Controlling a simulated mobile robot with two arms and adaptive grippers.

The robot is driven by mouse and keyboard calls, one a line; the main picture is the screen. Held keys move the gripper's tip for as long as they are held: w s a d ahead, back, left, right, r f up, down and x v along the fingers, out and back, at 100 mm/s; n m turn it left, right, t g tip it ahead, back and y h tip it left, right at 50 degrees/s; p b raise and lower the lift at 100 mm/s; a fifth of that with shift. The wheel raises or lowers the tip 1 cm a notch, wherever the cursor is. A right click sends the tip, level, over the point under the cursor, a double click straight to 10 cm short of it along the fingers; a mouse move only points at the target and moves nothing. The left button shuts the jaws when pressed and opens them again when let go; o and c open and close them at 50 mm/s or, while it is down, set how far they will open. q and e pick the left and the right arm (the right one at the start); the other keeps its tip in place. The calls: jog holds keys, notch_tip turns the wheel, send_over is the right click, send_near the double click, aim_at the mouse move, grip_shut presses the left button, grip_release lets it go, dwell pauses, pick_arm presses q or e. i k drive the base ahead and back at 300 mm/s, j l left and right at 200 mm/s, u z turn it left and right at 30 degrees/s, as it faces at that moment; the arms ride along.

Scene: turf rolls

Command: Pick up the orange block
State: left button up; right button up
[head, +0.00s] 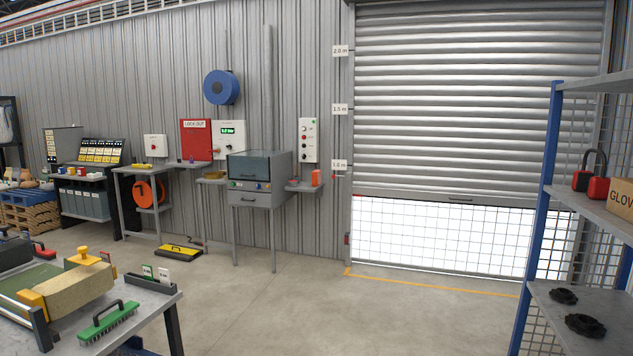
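The shelf is right of the grey cabinet and below the white button panel. The block is far off, across the floor against the corrugated wall. Neither of my grippers shows in this view.
A workbench (150,312) with a green brush (108,322) stands at the near left. A blue-post rack (546,170) stands at the near right. The grey cabinet (258,178) on legs is beside the shelf. The concrete floor (300,305) between is clear. A part-raised roller door (480,110) is behind.

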aim_at(316, 173)
jog(key=u, duration=0.15)
jog(key=i, duration=4.7)
jog(key=i+j+z, duration=0.1)
jog(key=i, duration=2.25)
